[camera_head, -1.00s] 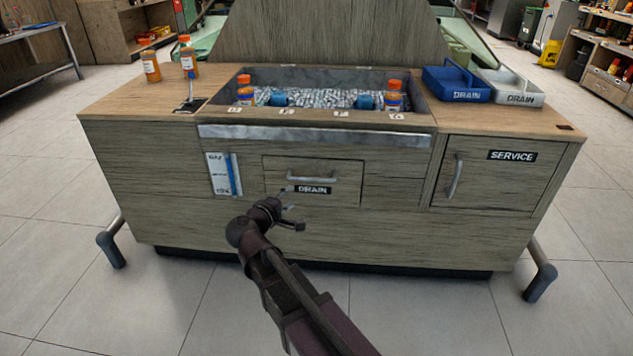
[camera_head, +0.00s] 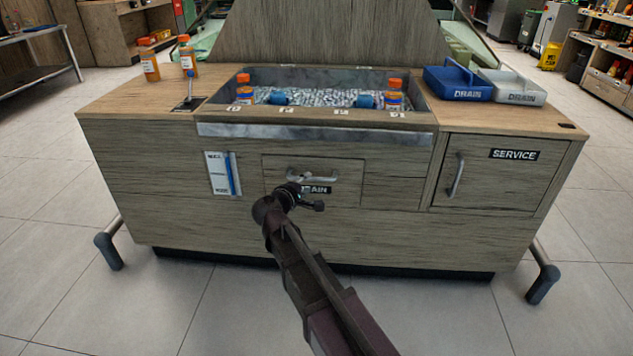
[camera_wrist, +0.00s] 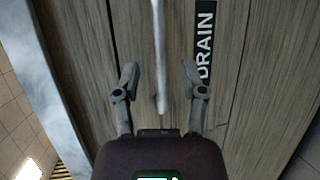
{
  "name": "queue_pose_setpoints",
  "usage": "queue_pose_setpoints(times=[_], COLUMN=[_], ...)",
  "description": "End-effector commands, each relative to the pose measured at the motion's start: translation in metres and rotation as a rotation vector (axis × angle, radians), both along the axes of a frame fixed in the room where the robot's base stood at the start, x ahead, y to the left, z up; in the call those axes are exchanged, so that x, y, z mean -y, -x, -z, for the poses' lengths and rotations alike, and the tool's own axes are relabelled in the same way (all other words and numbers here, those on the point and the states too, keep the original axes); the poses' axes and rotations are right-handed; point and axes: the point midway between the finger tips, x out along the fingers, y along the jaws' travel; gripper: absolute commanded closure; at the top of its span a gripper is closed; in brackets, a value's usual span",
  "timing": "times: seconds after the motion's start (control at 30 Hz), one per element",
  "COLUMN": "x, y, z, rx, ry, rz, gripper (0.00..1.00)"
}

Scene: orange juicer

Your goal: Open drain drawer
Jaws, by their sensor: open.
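The drain drawer (camera_head: 350,187) is a wooden front in the middle of the cabinet, closed, with a black DRAIN label partly hidden by my gripper. Its metal bar handle (camera_head: 322,179) sits above the label. In the wrist view the handle (camera_wrist: 159,60) runs up the picture between my two fingers, and the DRAIN label (camera_wrist: 206,40) is to its right. My gripper (camera_wrist: 158,85) is open, with one finger on each side of the handle and gaps showing on both sides. In the head view my gripper (camera_head: 305,183) is in front of the drawer, overlapping the handle's left end.
A metal strip (camera_head: 315,135) runs above the drawer, below an ice-filled basin with bottles. A blue level gauge (camera_head: 233,174) is left of the drawer. The SERVICE door (camera_head: 503,173) is at right. Blue (camera_head: 455,83) and grey (camera_head: 512,87) DRAIN trays stand on top.

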Motion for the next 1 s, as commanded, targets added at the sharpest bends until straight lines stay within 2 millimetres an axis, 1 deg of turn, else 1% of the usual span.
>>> queue_pose_setpoints(times=[0.03, 0.1, 0.3, 0.5, 0.77, 0.8, 0.87, 0.9, 0.93, 0.97, 1.0], x=[0.003, 0.007, 0.015, 0.018, 0.018, 0.018, 0.018, 0.018, 0.018, 0.018, 0.018], y=[-0.009, -0.017, -0.032, -0.038, -0.037, -0.037, -0.037, -0.037, -0.037, -0.037, -0.037], z=[0.003, 0.004, 0.007, 0.008, 0.008, 0.008, 0.008, 0.008, 0.008, 0.008, 0.008], rx=[-0.001, 0.0, -0.001, 0.0, 0.0, 0.0, 0.0, 0.0, 0.0, 0.0, 0.0], ry=[-0.001, 0.0, 0.0, 0.0, 0.0, 0.0, 0.0, 0.0, 0.0, 0.0, 0.0], rz=[0.002, 0.002, 0.002, 0.0, 0.0, 0.0, 0.0, 0.001, 0.001, 0.001, 0.001], gripper=[0.46, 0.46, 0.46, 0.46, 0.46, 0.58, 0.76, 0.88, 0.96, 1.0, 1.0])
